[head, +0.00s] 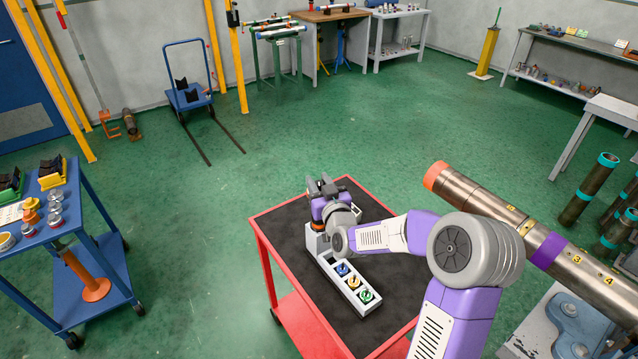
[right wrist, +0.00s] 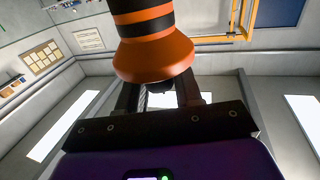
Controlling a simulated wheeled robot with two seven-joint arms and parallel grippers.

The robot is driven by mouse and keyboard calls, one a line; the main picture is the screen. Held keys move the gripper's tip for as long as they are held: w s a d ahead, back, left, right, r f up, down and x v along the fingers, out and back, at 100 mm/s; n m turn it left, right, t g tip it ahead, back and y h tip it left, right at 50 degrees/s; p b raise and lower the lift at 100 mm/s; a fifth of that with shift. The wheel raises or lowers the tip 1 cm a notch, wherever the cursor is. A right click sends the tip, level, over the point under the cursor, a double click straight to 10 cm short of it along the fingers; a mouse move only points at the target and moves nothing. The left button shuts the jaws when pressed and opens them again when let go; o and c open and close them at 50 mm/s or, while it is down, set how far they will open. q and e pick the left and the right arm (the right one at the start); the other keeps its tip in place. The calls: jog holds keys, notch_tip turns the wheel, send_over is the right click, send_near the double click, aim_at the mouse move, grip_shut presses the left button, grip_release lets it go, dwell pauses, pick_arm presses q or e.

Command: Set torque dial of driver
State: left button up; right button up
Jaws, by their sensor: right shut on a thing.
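The driver (right wrist: 152,45) is orange with black bands and fills the top middle of the right wrist view, its flared orange end close to the fingers. My right gripper (right wrist: 158,92) is shut on it there, at a part mostly hidden behind that flare. In the head view my right gripper (head: 322,190) is over the far left part of the cart, and a small orange part of the driver (head: 318,226) shows below it. A pale grey holder (head: 335,272) stands under the gripper. The torque dial and its marks cannot be made out. My left gripper is not in view.
A long steel pipe (head: 480,203) with an orange end lies to the right. A blue cart (head: 95,240) is at the left.

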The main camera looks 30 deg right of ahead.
jog(key=shift+n+y+b, duration=0.3)
jog(key=shift+y, duration=0.2)
jog(key=shift+d+n+y, duration=0.1)
jog(key=shift+n+y, duration=0.4)
jog(key=shift+y, duration=0.3)
jog(key=shift+n+y, duration=0.6)
jog(key=shift+y, duration=0.3)
jog(key=n+y+p, duration=0.2)
jog(key=y+p, duration=0.1)
jog(key=n+g+y+p, duration=0.1)
jog(key=n+y+p, duration=0.1)
jog(key=y+p, duration=0.1)
jog(key=shift+r, duration=0.2)
jog(key=n+g+y+p, duration=0.1)
jog(key=y, duration=0.1)
jog(key=shift+f+n+g+y+p, duration=0.1)
jog(key=shift+n+g+y+p, duration=0.2)
jog(key=shift+n+g, duration=0.1)
jog(key=shift+n+g+y+p, duration=0.4)
jog(key=shift+n+y, duration=0.1)
jog(key=shift+y, duration=0.4)
